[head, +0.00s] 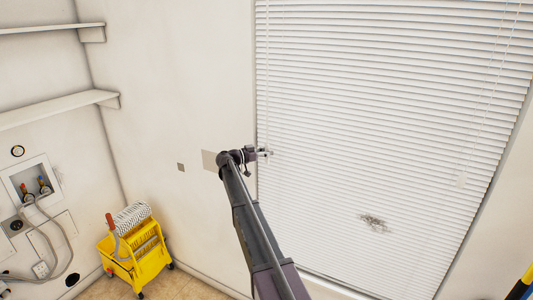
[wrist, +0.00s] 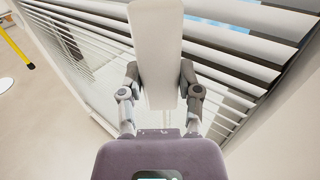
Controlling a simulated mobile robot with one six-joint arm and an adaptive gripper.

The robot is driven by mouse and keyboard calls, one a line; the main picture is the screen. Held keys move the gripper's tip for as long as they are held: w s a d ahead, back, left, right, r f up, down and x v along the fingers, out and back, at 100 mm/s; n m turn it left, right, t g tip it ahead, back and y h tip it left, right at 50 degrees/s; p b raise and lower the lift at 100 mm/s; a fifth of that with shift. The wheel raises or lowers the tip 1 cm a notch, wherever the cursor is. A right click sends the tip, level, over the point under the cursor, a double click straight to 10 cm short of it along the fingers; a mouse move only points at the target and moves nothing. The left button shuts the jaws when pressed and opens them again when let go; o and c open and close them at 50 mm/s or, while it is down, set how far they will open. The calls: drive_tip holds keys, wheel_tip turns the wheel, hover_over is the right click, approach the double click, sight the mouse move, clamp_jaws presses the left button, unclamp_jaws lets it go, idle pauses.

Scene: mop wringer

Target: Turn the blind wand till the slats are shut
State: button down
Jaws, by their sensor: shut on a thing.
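The window blind (head: 390,110) has white horizontal slats and covers most of the right side of the head view. In the wrist view, the slats (wrist: 245,75) are tilted, with gaps between them and bits of blue showing through. The white blind wand (wrist: 156,45) stands between my fingers in the wrist view, looking like a wide pale bar up close. My gripper (wrist: 158,82) is shut on it. In the head view, my gripper (head: 266,153) is at the blind's left edge, and the wand there is too thin to make out clearly.
A yellow mop bucket (head: 150,262) with wringer stands on the floor at lower left. Shelves (head: 55,108) and a hose box (head: 30,183) are on the left wall. A cord (head: 490,90) hangs at the blind's right. A grey patch (head: 374,223) shows low on the blind.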

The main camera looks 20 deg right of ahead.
drive_tip(key=shift+d+m+g, duration=0.1)
drive_tip(key=shift+m+g, duration=0.7)
drive_tip(key=shift+g, duration=0.5)
drive_tip(key=shift+s, duration=0.1)
drive_tip(key=shift+c, duration=1.4)
unclamp_jaws()
drive_tip(key=w+a, duration=0.1)
drive_tip(key=a, duration=1.1)
drive_tip(key=shift+w, duration=0.35)
